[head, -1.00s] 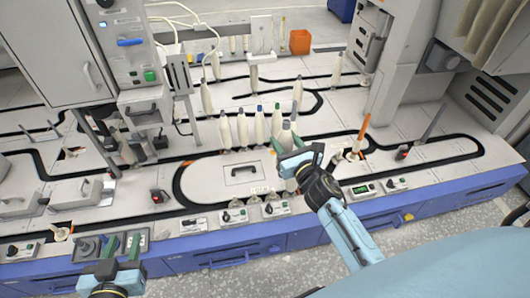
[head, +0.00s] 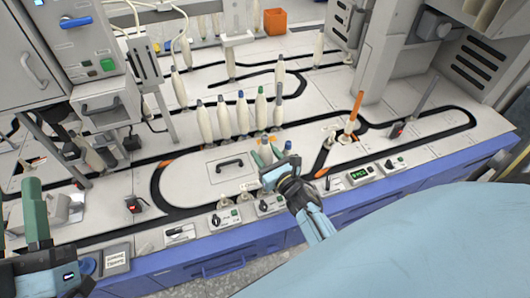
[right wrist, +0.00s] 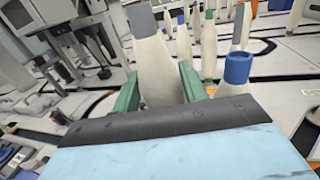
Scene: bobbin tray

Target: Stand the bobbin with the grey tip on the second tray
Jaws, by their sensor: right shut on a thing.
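A blue-tipped bobbin (right wrist: 237,75) stands close to the right of the fingers. My left gripper (head: 20,222) is at the lower left edge, its green fingers apart and nothing seen between them.
Several bobbins (head: 242,112) with grey, green and blue tips stand in a row behind the right gripper. An orange-topped post (head: 354,115) stands to its right. Control boxes (head: 225,217) line the front edge. The panel with a handle (head: 208,172) inside the loop is mostly clear.

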